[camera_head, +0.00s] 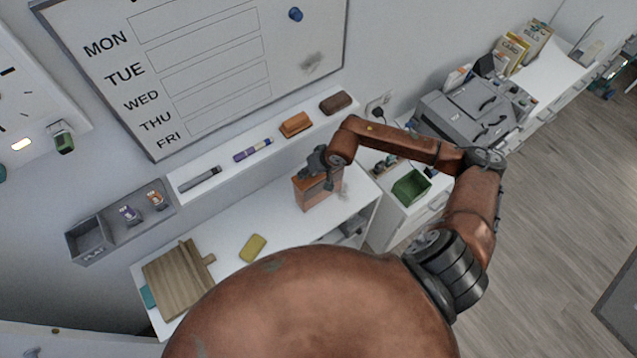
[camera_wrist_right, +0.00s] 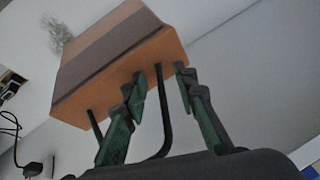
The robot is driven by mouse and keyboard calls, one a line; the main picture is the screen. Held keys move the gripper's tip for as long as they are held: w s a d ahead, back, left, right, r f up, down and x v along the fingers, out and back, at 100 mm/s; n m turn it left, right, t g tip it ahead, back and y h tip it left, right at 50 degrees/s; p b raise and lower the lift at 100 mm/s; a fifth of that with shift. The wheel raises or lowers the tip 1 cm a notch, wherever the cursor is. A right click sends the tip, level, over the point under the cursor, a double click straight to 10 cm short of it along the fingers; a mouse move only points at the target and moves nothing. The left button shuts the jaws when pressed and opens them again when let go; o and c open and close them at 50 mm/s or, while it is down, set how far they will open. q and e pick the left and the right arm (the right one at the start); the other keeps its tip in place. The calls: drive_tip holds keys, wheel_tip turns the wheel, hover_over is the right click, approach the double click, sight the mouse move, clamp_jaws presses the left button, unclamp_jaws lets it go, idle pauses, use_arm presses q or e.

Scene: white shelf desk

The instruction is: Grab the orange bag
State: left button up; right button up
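The orange bag (camera_head: 312,196), with a darker band, stands upright on the white desk near its right end. In the right wrist view, the bag (camera_wrist_right: 120,60) fills the upper left and its black handle (camera_wrist_right: 167,125) reaches toward the camera. My right gripper (camera_head: 320,170) is at the bag's top. Its green-padded fingers (camera_wrist_right: 160,88) are apart, with part of the handle showing between them. I cannot tell whether they touch it. My left gripper is out of view.
A cutting board (camera_head: 175,280) and a yellow sponge (camera_head: 253,248) lie left on the desk. A wall ledge (camera_head: 222,168) behind holds a marker, pen and erasers. A green box (camera_head: 411,188) and a grey printer (camera_head: 465,112) stand to the right. The desk between sponge and bag is clear.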

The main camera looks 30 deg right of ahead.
clamp_jaws()
drive_tip(key=shift+r, duration=0.1)
idle(0.8)
